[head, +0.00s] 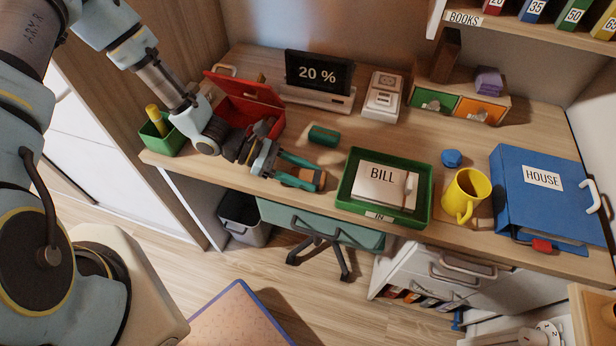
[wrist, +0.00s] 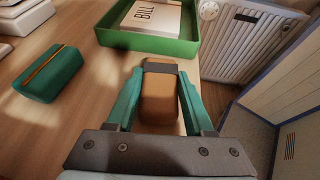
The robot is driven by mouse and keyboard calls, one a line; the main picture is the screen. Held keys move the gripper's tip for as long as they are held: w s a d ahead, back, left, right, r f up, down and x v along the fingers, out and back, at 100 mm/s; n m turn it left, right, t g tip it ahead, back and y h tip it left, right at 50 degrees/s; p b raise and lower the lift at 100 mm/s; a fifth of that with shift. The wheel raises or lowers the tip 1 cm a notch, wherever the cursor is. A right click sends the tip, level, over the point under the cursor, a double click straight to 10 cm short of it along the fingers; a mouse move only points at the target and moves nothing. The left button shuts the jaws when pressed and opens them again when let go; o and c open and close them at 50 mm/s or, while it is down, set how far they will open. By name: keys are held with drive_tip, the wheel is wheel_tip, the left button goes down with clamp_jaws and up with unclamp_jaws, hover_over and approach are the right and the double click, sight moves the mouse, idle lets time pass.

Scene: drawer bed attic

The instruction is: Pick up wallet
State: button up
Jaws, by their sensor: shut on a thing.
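The wallet (head: 307,176) looks like a tan-brown block with a dark band at its far end. It is between the teal fingers of my gripper (head: 320,179), near the front edge of the desk. In the wrist view, the wallet (wrist: 159,103) lies lengthwise between the two fingers of my gripper (wrist: 160,76), which is shut on it. The fingers hide parts of its sides. I cannot tell whether it rests on the desk or is slightly above it.
A green tray (head: 343,199) holding a BILL paper stands right of my gripper. A dark green case (head: 323,135) lies behind it. An open red box (head: 270,95) and a green pencil cup (head: 163,144) are to the left. A yellow mug (head: 465,195) stands farther right.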

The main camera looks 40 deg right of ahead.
clamp_jaws()
